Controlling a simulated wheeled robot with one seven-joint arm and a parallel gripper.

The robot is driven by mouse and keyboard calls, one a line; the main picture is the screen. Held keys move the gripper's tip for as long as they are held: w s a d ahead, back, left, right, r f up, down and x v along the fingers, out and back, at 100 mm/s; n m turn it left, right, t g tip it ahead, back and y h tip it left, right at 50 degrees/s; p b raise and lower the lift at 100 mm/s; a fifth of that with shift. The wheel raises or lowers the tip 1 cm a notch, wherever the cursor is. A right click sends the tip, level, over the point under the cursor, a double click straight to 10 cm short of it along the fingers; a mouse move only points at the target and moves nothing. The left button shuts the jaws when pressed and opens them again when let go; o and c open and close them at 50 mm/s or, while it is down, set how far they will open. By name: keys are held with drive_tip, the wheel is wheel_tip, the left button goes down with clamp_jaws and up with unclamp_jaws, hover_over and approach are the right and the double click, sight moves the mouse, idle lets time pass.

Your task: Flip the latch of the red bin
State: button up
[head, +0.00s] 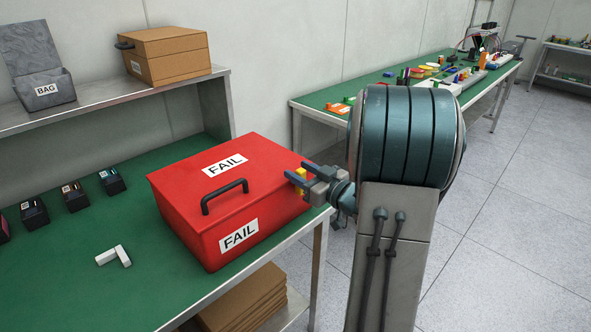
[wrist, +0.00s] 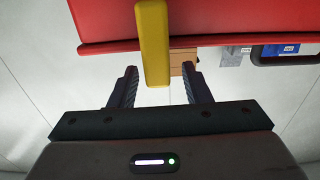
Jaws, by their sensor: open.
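The red bin (head: 222,205) stands on the green bench with its lid down. It has a black handle and white FAIL labels. A yellow latch (head: 300,178) is on its right side, partly hidden by my gripper (head: 300,178). In the wrist view the latch (wrist: 152,45) hangs as a yellow bar across the edge of the red bin (wrist: 220,22). My gripper (wrist: 158,82) is open, its fingers on either side of the latch's lower end, with gaps at both sides. Whether anything touches the latch cannot be told.
A shelf (head: 110,98) behind carries a grey BAG bin (head: 45,90) and a brown box (head: 165,55). Open floor lies to the right.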

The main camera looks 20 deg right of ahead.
drive_tip(key=v, duration=1.1)
drive_tip(key=shift+s, duration=0.2)
drive_tip(key=shift+w+r, duration=0.1)
drive_tip(key=w+r+m+g+h+p, duration=0.3)
drive_tip(key=w+r+h, duration=0.15)
drive_tip(key=h, duration=0.35)
drive_tip(key=s+a+m+g+y+p, duration=0.1)
drive_tip(key=s+a+g+p, duration=0.4)
drive_tip(key=s+a+g, duration=0.6)
drive_tip(key=s+a, duration=0.7)
drive_tip(key=a, duration=0.1)
drive_tip(key=shift+y, duration=0.4)
drive_tip(key=shift+f, duration=0.1)
